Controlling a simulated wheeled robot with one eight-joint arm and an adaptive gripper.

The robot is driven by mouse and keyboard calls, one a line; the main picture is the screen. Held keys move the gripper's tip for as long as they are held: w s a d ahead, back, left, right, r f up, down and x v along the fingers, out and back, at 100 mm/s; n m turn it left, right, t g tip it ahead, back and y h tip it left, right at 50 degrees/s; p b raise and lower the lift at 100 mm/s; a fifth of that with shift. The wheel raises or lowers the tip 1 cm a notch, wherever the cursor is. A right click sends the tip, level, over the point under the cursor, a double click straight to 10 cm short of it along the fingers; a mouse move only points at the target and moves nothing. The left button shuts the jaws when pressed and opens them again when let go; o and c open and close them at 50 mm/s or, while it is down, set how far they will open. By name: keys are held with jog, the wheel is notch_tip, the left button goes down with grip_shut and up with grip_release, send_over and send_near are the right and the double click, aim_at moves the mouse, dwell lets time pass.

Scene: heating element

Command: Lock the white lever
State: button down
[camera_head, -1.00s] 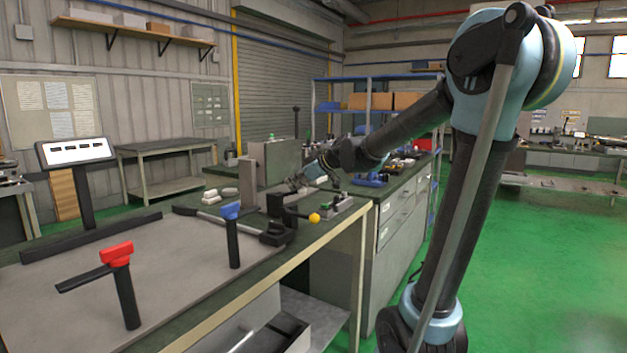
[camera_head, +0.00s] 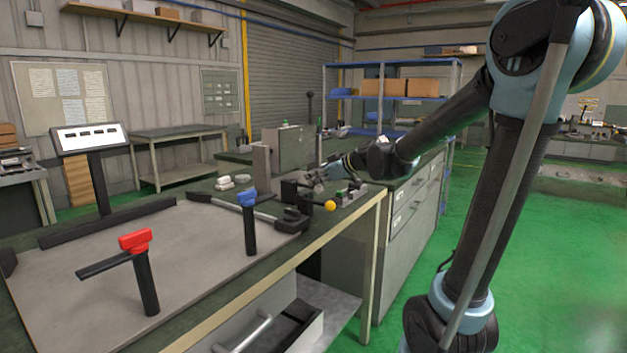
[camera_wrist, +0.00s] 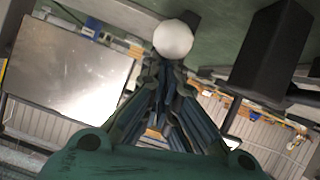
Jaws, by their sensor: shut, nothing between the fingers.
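In the wrist view, the white ball knob (camera_wrist: 173,39) of the lever sits just beyond the tips of my gripper (camera_wrist: 165,68). The fingers are closed together and hold nothing. The knob is in front of the tips, not between the fingers; I cannot tell whether they touch. The lever's shaft is not clear. In the head view, my gripper (camera_head: 318,174) is low over the far part of the bench, behind a black block with a yellow knob (camera_head: 330,206). The white knob cannot be made out there.
A dark block (camera_wrist: 270,50) stands right of the knob in the wrist view. On the bench are a red-topped post (camera_head: 146,280), a blue-topped post (camera_head: 249,225), a display panel (camera_head: 89,138) and an upright grey plate (camera_head: 262,172). Green floor (camera_head: 500,225) is open at right.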

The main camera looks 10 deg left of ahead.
jog(key=shift+s+d+f, duration=0.15)
jog(key=shift+s+f, duration=0.1)
jog(key=shift+f, duration=0.05)
jog(key=shift+r, duration=0.1)
jog(key=a+r+v, duration=0.1)
jog(key=v, duration=1)
jog(key=shift+d+r, duration=0.15)
jog(key=shift+r, duration=0.2)
jog(key=shift+s, duration=0.1)
